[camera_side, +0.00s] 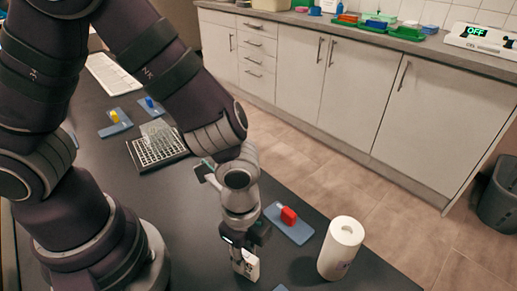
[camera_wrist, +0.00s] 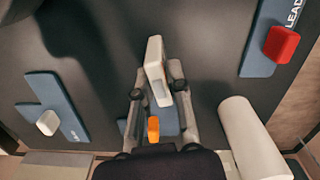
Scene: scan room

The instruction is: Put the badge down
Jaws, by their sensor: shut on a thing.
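The badge (camera_side: 248,266) is a small white slab with dark markings on its face. My gripper (camera_side: 243,247) is shut on it and holds it upright, low over the dark table. I cannot tell whether its lower edge touches the table. In the wrist view the badge (camera_wrist: 155,60) stands between the two fingertips of my gripper (camera_wrist: 158,80), with its far end sticking out beyond them. The side of the badge inside the fingers is partly hidden.
A blue plate with a red block (camera_side: 288,215) lies right of my gripper, beside a white paper roll (camera_side: 342,247). In the wrist view, an orange block (camera_wrist: 153,129) and a white block (camera_wrist: 47,122) are on blue plates. A dark rack (camera_side: 158,150) stands farther back.

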